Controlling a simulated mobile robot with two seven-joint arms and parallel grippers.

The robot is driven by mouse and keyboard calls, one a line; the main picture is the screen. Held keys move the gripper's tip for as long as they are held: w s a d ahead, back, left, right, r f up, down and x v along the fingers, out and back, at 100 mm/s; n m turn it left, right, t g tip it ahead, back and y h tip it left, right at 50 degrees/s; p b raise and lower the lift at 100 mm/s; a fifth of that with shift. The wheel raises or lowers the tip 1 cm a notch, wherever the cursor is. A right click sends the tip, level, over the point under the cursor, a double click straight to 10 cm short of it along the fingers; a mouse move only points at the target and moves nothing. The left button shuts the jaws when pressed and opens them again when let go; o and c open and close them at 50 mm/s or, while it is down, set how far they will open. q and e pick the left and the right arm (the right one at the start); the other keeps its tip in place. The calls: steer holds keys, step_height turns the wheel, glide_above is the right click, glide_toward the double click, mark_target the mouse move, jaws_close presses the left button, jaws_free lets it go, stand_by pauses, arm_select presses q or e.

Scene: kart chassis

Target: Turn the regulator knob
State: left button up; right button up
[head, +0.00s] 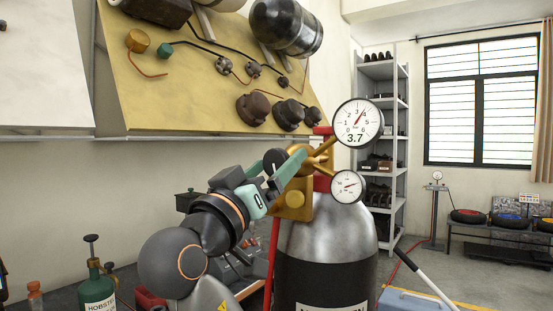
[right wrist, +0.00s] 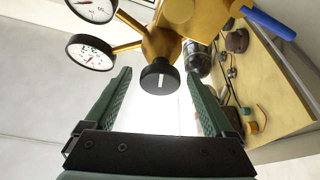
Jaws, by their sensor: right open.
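The brass regulator (head: 292,205) sits on top of a silver and black gas cylinder (head: 322,250). It carries a large gauge (head: 357,123) reading 3.7 and a smaller gauge (head: 346,187). In the right wrist view the round black regulator knob (right wrist: 158,78) with a white mark faces the camera. My right gripper (head: 279,166) is open at the left side of the regulator. In the right wrist view its green fingers (right wrist: 158,84) stand apart, one on each side of the knob, with visible gaps. I cannot tell how deep the knob lies between them. My left gripper is not in view.
A yellow slanted panel (head: 150,90) with hoses and fittings hangs behind the regulator. A grey shelf rack (head: 384,71) stands behind at the right. A green bottle (head: 96,287) stands at the lower left. Floor is open at the right, past a blue box (head: 405,300).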

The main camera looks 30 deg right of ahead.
steer(key=shift+w+d+r, duration=0.2)
steer(key=shift+w+d, duration=0.05)
steer(key=shift+d, duration=0.2)
